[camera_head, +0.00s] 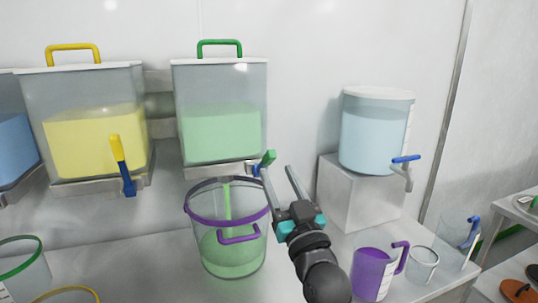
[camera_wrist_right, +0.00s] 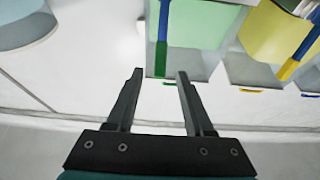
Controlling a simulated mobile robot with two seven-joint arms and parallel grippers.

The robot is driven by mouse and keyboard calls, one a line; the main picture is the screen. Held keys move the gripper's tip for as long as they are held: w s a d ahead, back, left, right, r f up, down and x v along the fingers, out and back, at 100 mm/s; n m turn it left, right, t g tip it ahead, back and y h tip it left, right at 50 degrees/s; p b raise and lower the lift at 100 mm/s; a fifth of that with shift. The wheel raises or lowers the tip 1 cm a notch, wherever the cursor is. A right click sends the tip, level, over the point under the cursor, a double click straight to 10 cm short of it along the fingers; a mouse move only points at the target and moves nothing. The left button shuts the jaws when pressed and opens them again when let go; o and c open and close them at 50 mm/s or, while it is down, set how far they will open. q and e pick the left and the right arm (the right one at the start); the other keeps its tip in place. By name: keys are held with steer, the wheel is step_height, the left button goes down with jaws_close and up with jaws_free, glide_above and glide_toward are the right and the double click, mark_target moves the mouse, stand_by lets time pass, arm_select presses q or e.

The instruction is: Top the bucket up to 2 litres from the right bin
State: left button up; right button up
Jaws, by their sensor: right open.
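The right bin is a clear box with green contents (camera_head: 220,130) and a green top handle. Its tap lever (camera_head: 267,158) has a green end and a blue part. A green stream falls from under this bin into the clear bucket (camera_head: 232,219), which has a purple rim and handle. Green contents fill the lower part of the bucket; I cannot read a level mark. My right gripper (camera_head: 277,170) is open by the lever. In the wrist view the lever (camera_wrist_right: 160,58) shows between the open fingertips (camera_wrist_right: 159,74); I cannot tell if they touch it. My left gripper is not in view.
A yellow-filled bin (camera_head: 97,140) stands left of it, with a blue bin (camera_head: 12,150) at the edge. A light-blue tank (camera_head: 375,135) sits on a white block (camera_head: 365,195) at right. A purple jug (camera_head: 371,275) and clear cups (camera_head: 423,265) stand at front right.

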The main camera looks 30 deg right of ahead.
mark_target(272, 161)
steer(key=shift+x, duration=3.4)
jaws_close()
